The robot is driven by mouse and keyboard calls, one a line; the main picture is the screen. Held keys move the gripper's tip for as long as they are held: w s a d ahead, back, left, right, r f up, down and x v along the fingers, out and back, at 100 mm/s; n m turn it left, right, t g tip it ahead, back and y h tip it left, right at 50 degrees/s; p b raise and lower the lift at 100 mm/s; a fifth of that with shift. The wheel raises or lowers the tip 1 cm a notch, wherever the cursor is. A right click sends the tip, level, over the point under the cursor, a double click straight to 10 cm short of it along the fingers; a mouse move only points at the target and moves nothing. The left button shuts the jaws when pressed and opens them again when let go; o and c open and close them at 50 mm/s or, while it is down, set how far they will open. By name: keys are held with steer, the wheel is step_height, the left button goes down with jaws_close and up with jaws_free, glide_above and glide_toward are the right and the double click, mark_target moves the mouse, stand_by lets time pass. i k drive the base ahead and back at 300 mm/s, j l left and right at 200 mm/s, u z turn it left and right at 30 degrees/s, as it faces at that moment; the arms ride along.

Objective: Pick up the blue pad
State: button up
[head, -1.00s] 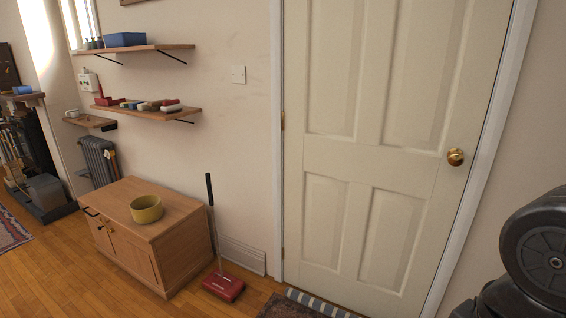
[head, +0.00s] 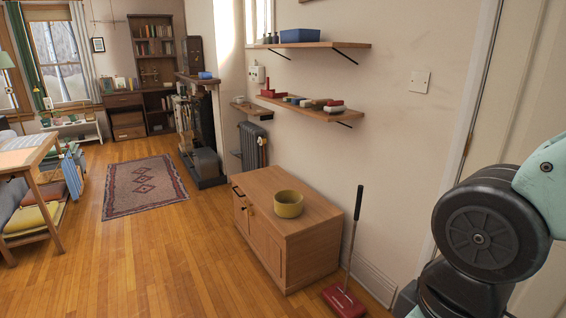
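Several small items lie in a row on the lower wall shelf (head: 345,116). One of them is a small bluish piece (head: 289,98), too small to tell if it is the blue pad. A small blue object (head: 206,75) sits on the mantel further back, and its kind is also unclear. A larger blue box (head: 300,36) stands on the upper shelf. My gripper is out of view; only part of my arm shows at the right edge.
A wooden cabinet (head: 270,249) with a yellow bowl (head: 288,204) stands below the shelves. A red floor sweeper (head: 344,300) stands right of it. A patterned rug (head: 145,187) lies further back. A table (head: 22,158) is at the left. Wood floor between is clear.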

mark_target(295, 101)
steer(key=i+u, duration=0.3)
steer(key=i, duration=0.65)
steer(key=i+j+z, duration=0.2)
steer(key=i, duration=0.35)
